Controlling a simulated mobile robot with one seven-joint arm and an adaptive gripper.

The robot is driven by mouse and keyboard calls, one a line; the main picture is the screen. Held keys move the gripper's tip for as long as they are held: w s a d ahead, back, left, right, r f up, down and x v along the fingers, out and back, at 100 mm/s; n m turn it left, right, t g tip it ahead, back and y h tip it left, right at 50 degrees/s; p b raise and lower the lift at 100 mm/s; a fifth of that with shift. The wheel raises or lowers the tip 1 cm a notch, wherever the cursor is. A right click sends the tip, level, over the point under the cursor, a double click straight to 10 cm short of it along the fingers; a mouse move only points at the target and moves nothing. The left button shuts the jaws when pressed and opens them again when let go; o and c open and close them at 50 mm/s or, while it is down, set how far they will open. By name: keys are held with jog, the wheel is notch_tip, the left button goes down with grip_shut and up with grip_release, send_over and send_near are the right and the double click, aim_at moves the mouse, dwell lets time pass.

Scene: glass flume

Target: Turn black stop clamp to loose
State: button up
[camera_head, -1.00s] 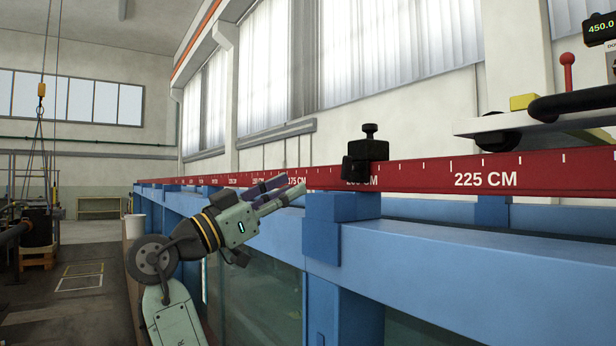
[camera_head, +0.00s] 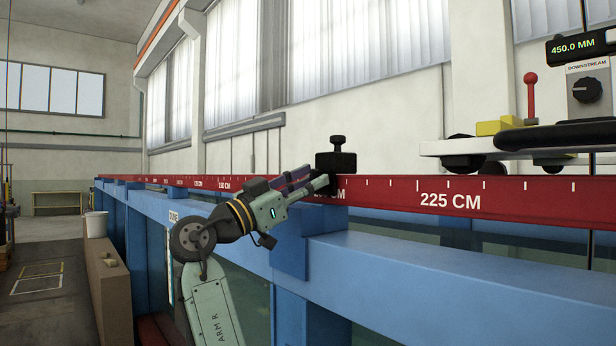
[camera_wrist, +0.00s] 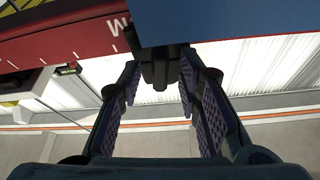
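The black stop clamp (camera_head: 336,162) sits on the red rail (camera_head: 400,190), with its small knob upright on top. My gripper (camera_head: 314,180) is at the clamp's left in the head view, its fingers overlapping the clamp's lower left part. In the wrist view the dark clamp (camera_wrist: 160,70) lies between and just beyond my two spread, textured fingers, with its knob end pointing down the picture. The gripper (camera_wrist: 159,82) is open. I cannot tell whether either finger touches the clamp.
The blue flume frame (camera_head: 430,265) runs beneath the rail. To the right stands a white carriage plate (camera_head: 450,147) with a yellow block (camera_head: 497,127), a red-knobbed lever (camera_head: 531,95) and a display (camera_head: 580,46). The rail between clamp and carriage is clear.

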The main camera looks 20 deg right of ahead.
jog(key=shift+c, duration=0.2)
grip_shut()
dwell(0.4)
